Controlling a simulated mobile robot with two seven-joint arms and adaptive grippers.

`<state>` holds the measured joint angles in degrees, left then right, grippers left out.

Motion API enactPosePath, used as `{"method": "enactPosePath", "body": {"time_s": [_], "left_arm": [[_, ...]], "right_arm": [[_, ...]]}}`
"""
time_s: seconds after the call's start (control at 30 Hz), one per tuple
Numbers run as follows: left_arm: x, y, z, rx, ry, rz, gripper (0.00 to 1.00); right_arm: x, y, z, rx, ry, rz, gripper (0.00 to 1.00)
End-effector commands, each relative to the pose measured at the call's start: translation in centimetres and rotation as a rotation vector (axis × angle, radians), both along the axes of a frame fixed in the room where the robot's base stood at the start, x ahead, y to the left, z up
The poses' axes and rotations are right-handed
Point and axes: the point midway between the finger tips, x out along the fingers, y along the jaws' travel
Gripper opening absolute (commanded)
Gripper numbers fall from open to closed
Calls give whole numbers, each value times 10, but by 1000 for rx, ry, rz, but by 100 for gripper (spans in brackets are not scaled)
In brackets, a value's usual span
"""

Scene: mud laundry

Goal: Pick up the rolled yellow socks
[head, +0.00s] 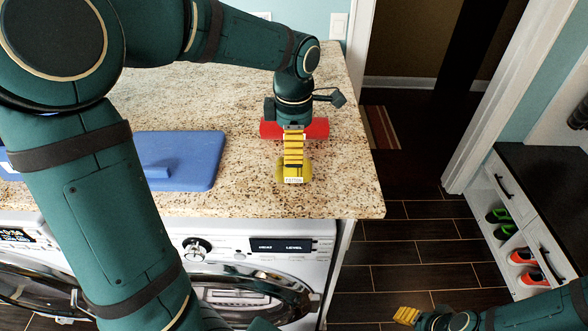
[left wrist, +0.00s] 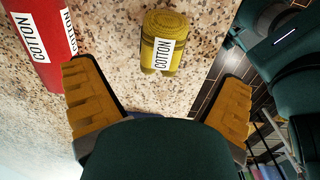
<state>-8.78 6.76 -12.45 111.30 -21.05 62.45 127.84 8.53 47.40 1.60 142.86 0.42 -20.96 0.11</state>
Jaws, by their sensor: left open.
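The rolled yellow socks (head: 305,174), with a white COTTON label, lie on the speckled countertop (head: 340,190) near its front edge. My left gripper (head: 293,150) points down over the counter and partly hides the socks in the head view. In the left wrist view the socks (left wrist: 168,30) lie ahead of the open, empty fingers (left wrist: 158,95), between their lines and apart from both. My right gripper (head: 405,315) shows at the bottom right of the head view, low over the floor; its jaw opening is unclear.
A red roll (head: 318,128), also labelled COTTON in the left wrist view (left wrist: 45,45), lies just behind the socks. A blue flat object (head: 195,170) lies to the left. A washing machine (head: 220,250) stands below the counter; shoe shelves (head: 510,235) stand right.

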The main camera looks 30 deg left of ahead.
Motion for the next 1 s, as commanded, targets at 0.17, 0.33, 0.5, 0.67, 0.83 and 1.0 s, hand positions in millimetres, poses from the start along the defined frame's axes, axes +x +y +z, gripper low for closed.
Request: {"method": "enactPosePath", "body": {"time_s": [0.17, 0.33, 0.5, 0.67, 0.83, 1.0], "left_arm": [[0, 0, -24, 0, 1, 0, 96], [-1, 0, -33, 0, 1, 0, 96], [-5, -2, -57, 0, 4, 0, 96], [-5, -3, -76, 0, 4, 0, 96], [-4, -2, -80, 0, 0, 0, 96], [-4, -3, -80, 0, 0, 0, 86]], "right_arm": [[0, 0, -3, 0, -1, 0, 47], [0, 0, -3, -1, -1, 0, 47], [0, 0, -5, -1, 0, 0, 47], [0, 0, -6, -1, 0, 1, 47], [0, 1, -7, -1, -1, 0, 47], [0, 1, -7, -1, 0, 1, 47]]}}
